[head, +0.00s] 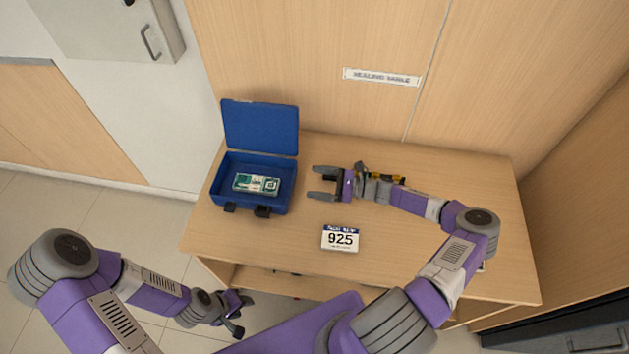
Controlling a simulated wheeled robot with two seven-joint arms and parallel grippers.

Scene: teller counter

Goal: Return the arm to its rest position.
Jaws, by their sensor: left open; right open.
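My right arm reaches over the counter (400,258) from the right. Its gripper (314,182) is open and empty, pointing left, a short way to the right of an open blue box (282,203). My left gripper (238,314) hangs low in front of the counter's near edge, apart from everything there. It is open, and I see nothing in it. The blue box has its lid (261,127) raised at the back. A banded bundle of green notes (256,184) lies inside the box.
Yellow and dark items (389,176) are partly hidden behind my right forearm. A wood panel with a label (381,77) rises behind. The counter's left front is clear.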

